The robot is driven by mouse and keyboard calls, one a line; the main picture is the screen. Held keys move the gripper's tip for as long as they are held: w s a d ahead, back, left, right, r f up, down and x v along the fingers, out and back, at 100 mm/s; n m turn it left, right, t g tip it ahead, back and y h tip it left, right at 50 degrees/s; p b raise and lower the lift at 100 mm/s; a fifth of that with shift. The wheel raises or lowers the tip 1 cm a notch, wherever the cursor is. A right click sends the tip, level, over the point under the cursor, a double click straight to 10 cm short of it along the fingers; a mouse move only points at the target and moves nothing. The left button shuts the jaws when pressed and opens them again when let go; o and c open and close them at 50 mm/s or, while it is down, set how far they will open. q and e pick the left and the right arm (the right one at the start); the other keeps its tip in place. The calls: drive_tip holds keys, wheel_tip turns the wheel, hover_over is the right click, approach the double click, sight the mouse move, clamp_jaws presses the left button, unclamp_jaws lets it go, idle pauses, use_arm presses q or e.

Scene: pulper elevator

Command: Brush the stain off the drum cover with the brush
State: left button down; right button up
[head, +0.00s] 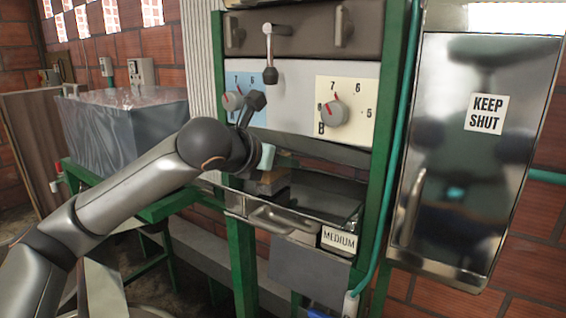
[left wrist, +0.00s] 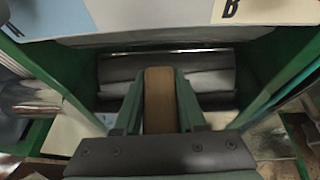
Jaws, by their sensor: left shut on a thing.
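My left gripper (head: 267,160) reaches into the opening of the green-framed machine, below its dial panel. In the left wrist view, the left gripper (left wrist: 159,105) is shut on the brush (left wrist: 158,88), which shows as a brown wooden block between the two fingers. The brush's bristles are hidden. Beyond the brush, a grey, rounded, shiny surface that looks like the drum cover (left wrist: 205,72) spans the opening. The brush overlaps it in this view; I cannot tell whether they touch. I cannot make out a stain. My right gripper is not in view.
The dial panel (head: 290,117) hangs just above the opening. Green posts (head: 391,120) stand on both sides. A drawer handle (head: 284,221) and a MEDIUM label (head: 339,239) are below. A metal KEEP SHUT door (head: 455,150) is at right. A grey tank (head: 120,125) stands at left.

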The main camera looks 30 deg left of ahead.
use_arm(q)
drive_tip(key=shift+s+r, duration=0.8)
drive_tip(key=s+a, duration=0.1)
drive_tip(key=s, duration=1.3)
drive_tip(key=shift+s+r, duration=0.25)
drive_tip(key=shift+s, duration=0.15)
drive_tip(key=shift+a, duration=0.1)
